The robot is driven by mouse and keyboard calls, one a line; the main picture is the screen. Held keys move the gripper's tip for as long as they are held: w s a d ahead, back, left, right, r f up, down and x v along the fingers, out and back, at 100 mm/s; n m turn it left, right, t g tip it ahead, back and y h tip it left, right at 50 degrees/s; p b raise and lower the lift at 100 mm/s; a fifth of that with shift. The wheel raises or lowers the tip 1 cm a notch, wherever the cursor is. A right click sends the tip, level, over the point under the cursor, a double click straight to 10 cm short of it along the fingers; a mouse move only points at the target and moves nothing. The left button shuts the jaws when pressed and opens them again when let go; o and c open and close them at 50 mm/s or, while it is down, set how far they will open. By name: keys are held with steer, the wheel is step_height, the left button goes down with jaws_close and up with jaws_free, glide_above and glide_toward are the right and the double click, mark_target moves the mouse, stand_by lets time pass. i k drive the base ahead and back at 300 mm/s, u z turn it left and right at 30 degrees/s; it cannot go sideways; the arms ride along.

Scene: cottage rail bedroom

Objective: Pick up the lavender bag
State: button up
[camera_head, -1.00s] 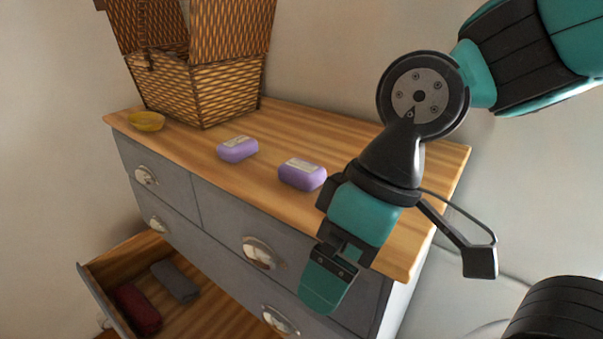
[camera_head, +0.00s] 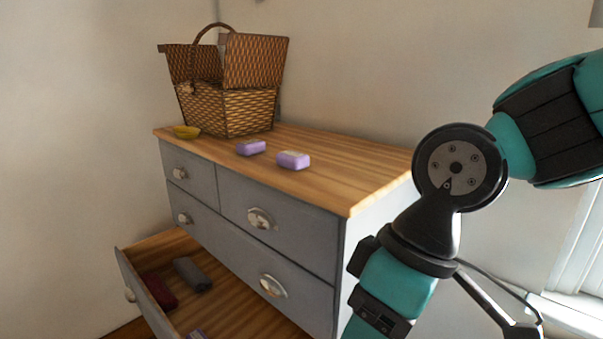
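Two lavender bags lie on the wooden dresser top (camera_head: 340,175). Both are small, purple and block-shaped with a pale patch on top. The left lavender bag (camera_head: 251,148) is a little farther back, and the right lavender bag (camera_head: 293,161) is nearer the front edge. They lie apart from each other. My gripper (camera_head: 378,318) is at the bottom of the view, right of and in front of the dresser, apart from both bags. Its fingertips are cut off by the frame edge, so its opening is hidden.
An open lower drawer (camera_head: 245,308) holds a dark red roll (camera_head: 160,290), a grey roll (camera_head: 192,274) and a purple item at the frame edge. The dresser top's right end is clear.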

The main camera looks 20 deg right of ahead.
mark_target(291, 160)
steer(key=z, duration=0.25)
steer(key=k, duration=0.15)
steer(key=u, duration=0.95)
steer(key=i, duration=0.65)
steer(key=z, duration=0.25)
